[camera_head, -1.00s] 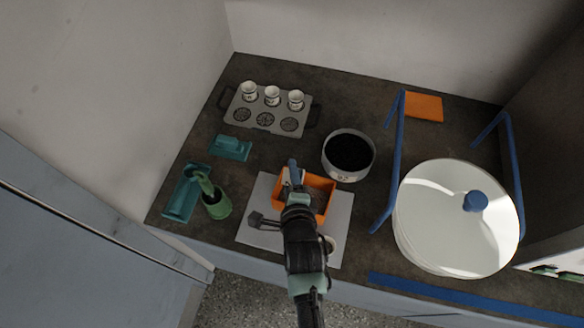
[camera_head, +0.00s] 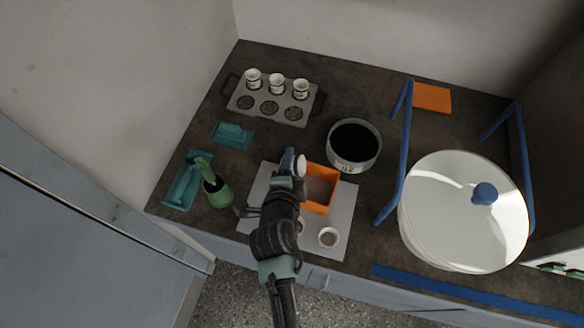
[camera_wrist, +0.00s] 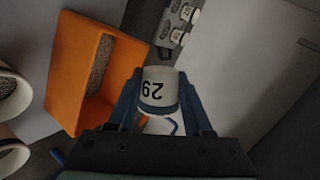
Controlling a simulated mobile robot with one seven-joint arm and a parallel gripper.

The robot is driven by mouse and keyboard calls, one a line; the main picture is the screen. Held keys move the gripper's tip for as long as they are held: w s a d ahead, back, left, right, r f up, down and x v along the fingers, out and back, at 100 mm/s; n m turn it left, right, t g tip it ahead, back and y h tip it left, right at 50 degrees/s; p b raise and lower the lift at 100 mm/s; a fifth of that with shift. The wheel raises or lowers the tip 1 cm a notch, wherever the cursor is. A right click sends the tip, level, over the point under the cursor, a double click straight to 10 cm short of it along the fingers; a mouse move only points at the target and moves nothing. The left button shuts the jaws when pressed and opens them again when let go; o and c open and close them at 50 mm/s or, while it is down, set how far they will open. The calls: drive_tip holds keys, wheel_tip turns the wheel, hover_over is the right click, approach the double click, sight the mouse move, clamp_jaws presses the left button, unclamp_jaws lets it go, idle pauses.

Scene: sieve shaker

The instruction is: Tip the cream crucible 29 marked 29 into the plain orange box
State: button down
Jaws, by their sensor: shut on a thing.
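My gripper (camera_head: 292,160) is shut on the cream crucible 29 (camera_wrist: 158,90). In the wrist view it sits between the two blue fingers, its black 29 upside down in the picture. In the head view only a small pale part of the crucible (camera_head: 300,165) shows, beside the orange box's left edge. The plain orange box (camera_head: 326,206) stands on the pale mat, partly hidden by my arm. In the wrist view the box (camera_wrist: 72,72) is left of the crucible, with grey speckled material inside. The crucible's mouth is hidden, so I cannot tell its contents.
Two more crucibles stand on the pale mat (camera_head: 342,222) by the front edge, one (camera_head: 328,238) clear of my arm. A dark-filled sieve (camera_head: 345,165) is behind the box. A tray (camera_head: 245,103) holds three cups at the back. A green pot (camera_head: 217,195) stands left.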

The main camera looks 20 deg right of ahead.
drive_tip(key=shift+r+n+h, duration=0.1)
drive_tip(key=shift+n+h, duration=0.2)
drive_tip(key=shift+n, duration=0.1)
drive_tip(key=shift+w+a+f+n+h+b, duration=0.2)
drive_tip(key=shift+n+h+b, duration=0.15)
drive_tip(key=shift+b, duration=0.6)
drive_tip(key=shift+n+g+h+b, duration=0.6)
drive_tip(key=shift+n+h+b, duration=0.05)
drive_tip(key=shift+b, duration=0.3)
drive_tip(key=shift+s+d+r+n+h, duration=0.1)
drive_tip(key=shift+s+r+n+h, duration=0.05)
drive_tip(key=shift+r+n+h, duration=0.2)
drive_tip(key=shift+f, duration=0.1)
